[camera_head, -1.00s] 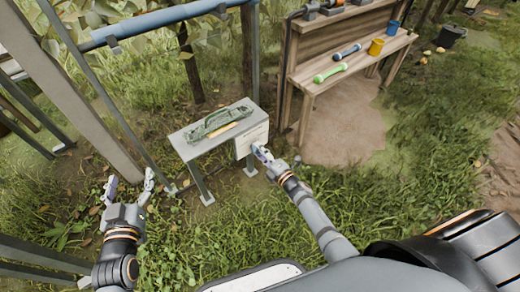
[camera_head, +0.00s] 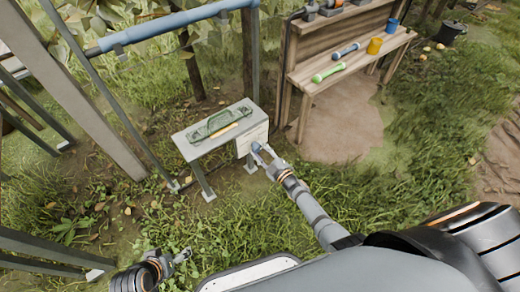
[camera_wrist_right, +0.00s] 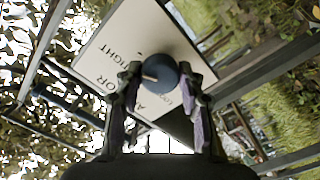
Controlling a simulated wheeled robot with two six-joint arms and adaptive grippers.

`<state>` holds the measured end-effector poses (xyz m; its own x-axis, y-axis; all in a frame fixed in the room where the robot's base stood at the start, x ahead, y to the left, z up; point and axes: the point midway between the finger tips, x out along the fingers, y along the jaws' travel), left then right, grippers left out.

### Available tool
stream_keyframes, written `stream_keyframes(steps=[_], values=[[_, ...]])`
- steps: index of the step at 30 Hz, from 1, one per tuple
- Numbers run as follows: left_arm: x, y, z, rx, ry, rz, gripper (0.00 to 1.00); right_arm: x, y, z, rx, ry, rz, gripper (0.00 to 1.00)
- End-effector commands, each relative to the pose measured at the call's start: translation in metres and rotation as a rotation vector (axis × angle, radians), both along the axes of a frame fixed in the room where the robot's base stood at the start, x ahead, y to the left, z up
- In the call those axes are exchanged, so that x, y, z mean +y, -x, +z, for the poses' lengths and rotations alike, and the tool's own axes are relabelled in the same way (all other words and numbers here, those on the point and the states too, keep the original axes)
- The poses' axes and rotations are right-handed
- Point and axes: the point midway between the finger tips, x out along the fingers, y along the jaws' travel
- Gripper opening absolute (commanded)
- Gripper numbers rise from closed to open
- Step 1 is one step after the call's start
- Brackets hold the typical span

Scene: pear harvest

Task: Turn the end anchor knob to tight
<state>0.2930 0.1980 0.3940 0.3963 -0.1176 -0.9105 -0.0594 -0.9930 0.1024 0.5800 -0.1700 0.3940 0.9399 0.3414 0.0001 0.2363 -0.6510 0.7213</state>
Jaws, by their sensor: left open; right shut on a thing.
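The end anchor knob (camera_wrist_right: 161,70) is a round blue-grey knob on a white lettered panel (camera_wrist_right: 150,30). A pale mark shows on the knob's left side in the right wrist view. "TIGHT" is readable on the panel; other lettering is partly covered. In the head view the knob (camera_head: 256,147) sits on the panel (camera_head: 250,137) at the end of a small grey bench. My right gripper (camera_head: 262,153) is shut on the knob, one finger on each side. My left gripper (camera_head: 185,256) is open and empty, low over the grass, apart from the panel.
A green tool with a yellow strip (camera_head: 220,126) lies on the grey bench (camera_head: 183,143). A wooden workbench (camera_head: 305,82) behind holds a green tool (camera_head: 328,73), a blue tool (camera_head: 347,50) and a yellow cup (camera_head: 375,46). Grey posts and a blue rail (camera_head: 165,22) stand at left.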

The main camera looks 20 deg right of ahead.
Motion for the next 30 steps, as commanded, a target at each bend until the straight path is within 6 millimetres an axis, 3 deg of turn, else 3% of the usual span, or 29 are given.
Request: stream_keyframes(steps=[9, 25, 26, 30], values=[[0.0013, 0.0005, 0.0044, 0.02, -0.007, -0.003, 0.77, -0.0006, 0.0004, -0.0008, 0.039, -0.099, -0.001, 0.07], [0.0016, 0.0008, 0.0046, 0.024, -0.008, -0.003, 0.77, -0.0005, 0.0006, -0.0012, 0.044, -0.116, -0.001, 0.07], [0.0016, 0.0007, 0.0046, 0.024, -0.008, -0.003, 0.77, -0.0005, 0.0006, -0.0012, 0.044, -0.116, -0.001, 0.43], [0.0016, 0.0006, 0.0048, 0.024, -0.008, -0.003, 0.77, -0.0003, 0.0004, -0.0008, 0.044, -0.115, -0.001, 0.62]])
